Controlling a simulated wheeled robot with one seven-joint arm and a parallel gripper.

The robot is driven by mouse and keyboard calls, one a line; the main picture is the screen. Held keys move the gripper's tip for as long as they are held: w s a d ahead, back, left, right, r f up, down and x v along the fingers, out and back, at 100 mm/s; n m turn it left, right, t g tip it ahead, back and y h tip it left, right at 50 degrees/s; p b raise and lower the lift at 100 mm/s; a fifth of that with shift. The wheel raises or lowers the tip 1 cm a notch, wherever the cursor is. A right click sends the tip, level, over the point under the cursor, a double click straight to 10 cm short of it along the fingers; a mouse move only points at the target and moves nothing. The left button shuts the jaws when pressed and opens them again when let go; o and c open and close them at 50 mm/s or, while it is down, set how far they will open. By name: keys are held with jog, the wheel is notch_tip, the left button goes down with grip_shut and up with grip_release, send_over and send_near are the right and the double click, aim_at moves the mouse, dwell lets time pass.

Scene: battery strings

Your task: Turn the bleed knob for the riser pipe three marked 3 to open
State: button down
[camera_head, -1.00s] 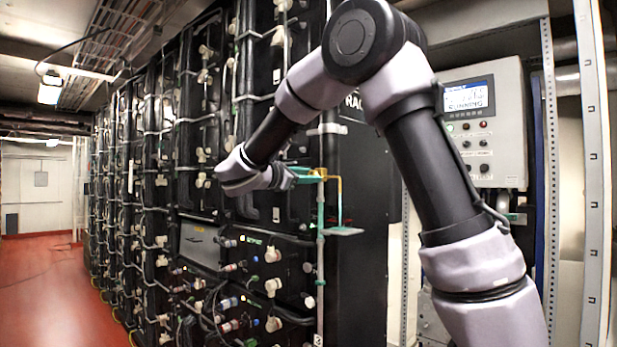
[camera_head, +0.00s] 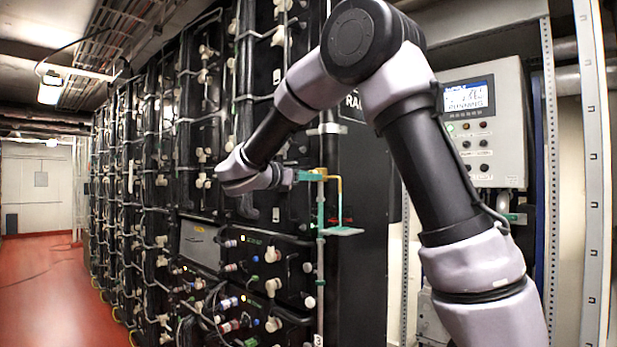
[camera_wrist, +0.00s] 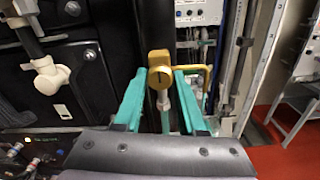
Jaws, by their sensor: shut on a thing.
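The riser pipe (camera_head: 320,255) stands upright at the rack's right corner; a label with 3 (camera_head: 318,340) shows at its foot. A yellow bleed knob (camera_wrist: 161,78) with a short dark mark, roughly upright, sits at the pipe's top in the wrist view. In the head view the yellow fitting (camera_head: 320,172) is partly hidden by my fingers. My gripper (camera_head: 308,176) reaches it from the left, its green fingers shut on the knob. In the wrist view my gripper (camera_wrist: 160,72) has one finger on either side of it. A yellow outlet tube (camera_head: 339,193) bends down to the right.
A small green tray (camera_head: 343,231) is under the outlet tube. Black battery racks (camera_head: 180,170) with several pale valves fill the left. A control box (camera_head: 490,120) hangs at the right. The red floor (camera_head: 50,290) is clear at the left.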

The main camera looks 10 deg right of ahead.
jog(key=c, duration=0.5)
grip_release()
jog(key=shift+a, duration=0.1)
jog(key=v, duration=1)
jog(key=shift+s+a, duration=0.25)
